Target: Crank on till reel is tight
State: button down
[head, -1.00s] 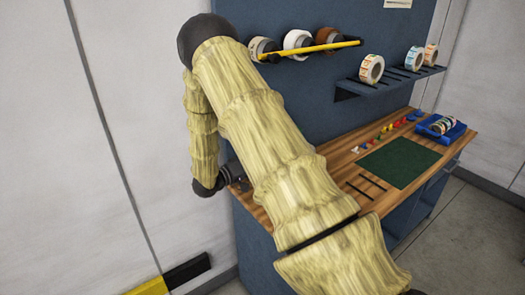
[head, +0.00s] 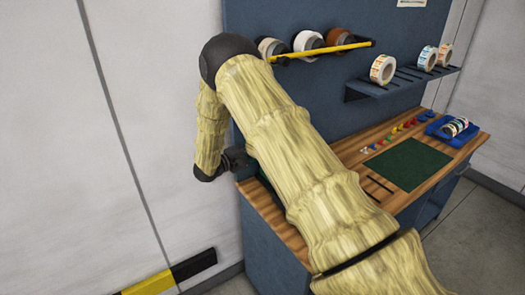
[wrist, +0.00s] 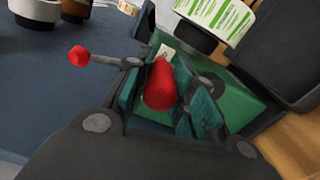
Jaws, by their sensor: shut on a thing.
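My gripper (wrist: 165,98) has its teal finger pads on either side of a red crank grip (wrist: 159,84) and is shut on it. The grip stands in front of the green rewinder housing (wrist: 238,92). A lever with a red ball knob (wrist: 79,56) sticks out to the left. A reel with green-and-white labels (wrist: 216,16) shows at the top of the wrist view; its tightness cannot be told. In the head view my gripper (head: 236,158) is at the bench's left end, and my arm hides nearly all of the rewinder.
The wooden bench (head: 262,212) stands against a blue panel. A yellow bar (head: 322,50) crosses in front of several rolls. A shelf (head: 402,85) holds more rolls. A green mat (head: 407,163), small coloured pieces and a blue tray (head: 439,128) lie to the right.

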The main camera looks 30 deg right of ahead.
jog(key=shift+w+r+n, duration=0.1)
jog(key=shift+w+n, duration=0.2)
dwell(0.4)
jog(key=c, duration=1.2)
grip_release()
jog(key=shift+o, duration=0.2)
jog(key=shift+a, duration=0.1)
jog(key=a, duration=1.1)
jog(key=shift+a, duration=0.35)
